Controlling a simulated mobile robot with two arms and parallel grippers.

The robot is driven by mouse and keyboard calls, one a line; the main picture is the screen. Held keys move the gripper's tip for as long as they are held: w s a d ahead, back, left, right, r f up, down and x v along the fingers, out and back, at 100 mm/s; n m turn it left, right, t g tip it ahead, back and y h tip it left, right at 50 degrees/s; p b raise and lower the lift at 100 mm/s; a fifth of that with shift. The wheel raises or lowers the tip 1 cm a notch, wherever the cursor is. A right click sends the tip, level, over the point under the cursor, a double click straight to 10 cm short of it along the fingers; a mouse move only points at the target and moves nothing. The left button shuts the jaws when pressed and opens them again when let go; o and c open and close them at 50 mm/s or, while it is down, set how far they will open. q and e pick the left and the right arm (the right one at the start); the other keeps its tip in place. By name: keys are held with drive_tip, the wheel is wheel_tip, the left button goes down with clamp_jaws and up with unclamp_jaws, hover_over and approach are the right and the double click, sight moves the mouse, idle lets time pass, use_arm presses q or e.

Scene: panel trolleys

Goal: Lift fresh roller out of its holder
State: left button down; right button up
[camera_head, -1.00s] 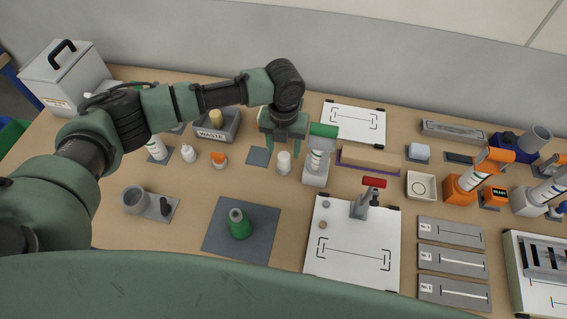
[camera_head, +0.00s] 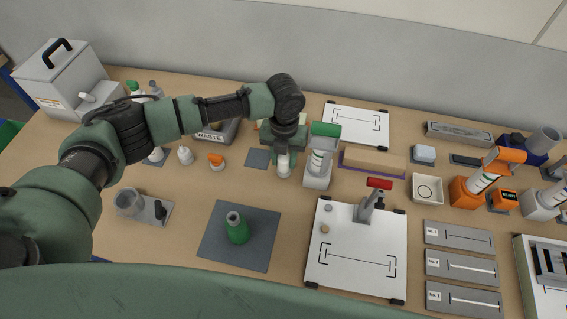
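My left gripper (camera_head: 284,157) points down at a small white cylinder (camera_head: 283,170), which stands upright on the bench. Its fingers are around the top of the cylinder. I cannot tell whether they touch it. No label shows which thing is the fresh roller. A green roller-like cylinder (camera_head: 325,129) lies across the top of a white stand (camera_head: 317,179), just right of my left gripper. An orange one (camera_head: 506,155) tops a similar orange-based unit at the right. My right gripper is not in view.
A grey waste bin (camera_head: 229,133) stands behind my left forearm. A green bottle (camera_head: 237,229) stands on a dark mat (camera_head: 252,255). A white panel (camera_head: 350,272) bears a red-handled tool (camera_head: 371,200). A cardboard-coloured block (camera_head: 374,163) lies behind it. Bare bench shows between mat and panel.

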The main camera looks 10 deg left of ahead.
sight(284, 157)
use_arm(q)
drive_tip(key=shift+r, duration=0.1)
drive_tip(key=shift+r+p, duration=0.75)
drive_tip(key=shift+p, duration=0.05)
drive_tip(key=shift+r, duration=0.15)
drive_tip(key=shift+r+p, duration=2.8)
drive_tip(key=shift+r, duration=0.15)
